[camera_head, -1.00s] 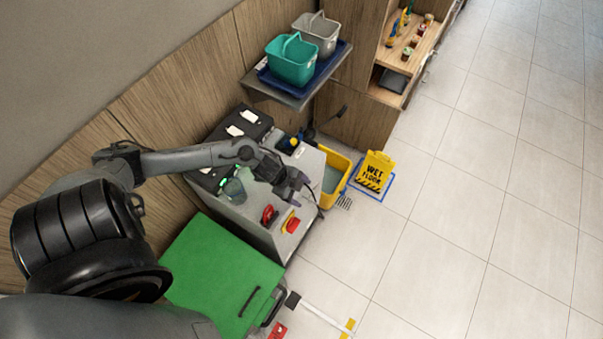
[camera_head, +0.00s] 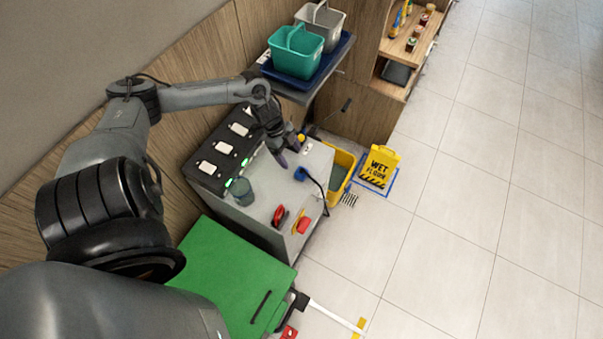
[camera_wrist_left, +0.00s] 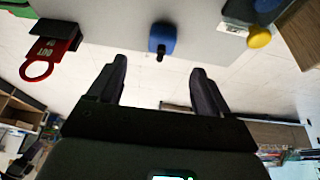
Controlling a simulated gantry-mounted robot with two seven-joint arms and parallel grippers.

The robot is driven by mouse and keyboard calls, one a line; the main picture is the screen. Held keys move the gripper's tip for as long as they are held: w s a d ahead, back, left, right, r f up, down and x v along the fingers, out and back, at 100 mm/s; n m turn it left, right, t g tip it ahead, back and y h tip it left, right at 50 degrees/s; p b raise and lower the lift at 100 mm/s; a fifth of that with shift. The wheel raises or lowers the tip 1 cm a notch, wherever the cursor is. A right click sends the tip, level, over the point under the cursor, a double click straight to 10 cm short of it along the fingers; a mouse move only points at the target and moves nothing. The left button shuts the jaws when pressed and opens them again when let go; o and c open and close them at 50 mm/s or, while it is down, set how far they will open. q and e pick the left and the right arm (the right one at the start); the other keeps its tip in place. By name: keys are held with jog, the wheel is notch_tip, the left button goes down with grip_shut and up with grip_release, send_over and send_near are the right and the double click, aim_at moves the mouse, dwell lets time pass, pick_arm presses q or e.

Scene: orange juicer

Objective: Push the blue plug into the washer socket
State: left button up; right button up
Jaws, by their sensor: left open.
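The blue plug (camera_head: 301,174) sits at the grey top of the machine (camera_head: 262,195), and a black cable runs from it toward the right edge. It also shows in the left wrist view (camera_wrist_left: 162,38), ahead of the fingers and roughly midway between them. My left gripper (camera_head: 289,154) is open and empty, a little behind and left of the plug in the head view. Its fingers also show in the wrist view (camera_wrist_left: 159,66), apart from the plug. I cannot make out the washer socket's opening or how deep the plug sits. My right gripper is not in view.
A yellow knob (camera_head: 301,138) stands behind the plug. A red switch (camera_head: 279,215), a red-yellow button (camera_head: 302,226) and a greenish cup (camera_head: 241,191) are on the machine. A black panel (camera_head: 222,150) runs along its wall side. A wet-floor sign (camera_head: 379,167) stands right.

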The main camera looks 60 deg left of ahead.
aim_at(301, 171)
pick_arm(q)
jog(key=shift+b+x, duration=0.3)
jog(key=shift+x, duration=2.4)
jog(key=shift+w+x, duration=0.2)
jog(key=shift+x, duration=2.4)
jog(key=shift+c, duration=0.3)
jog(key=c, duration=0.9)
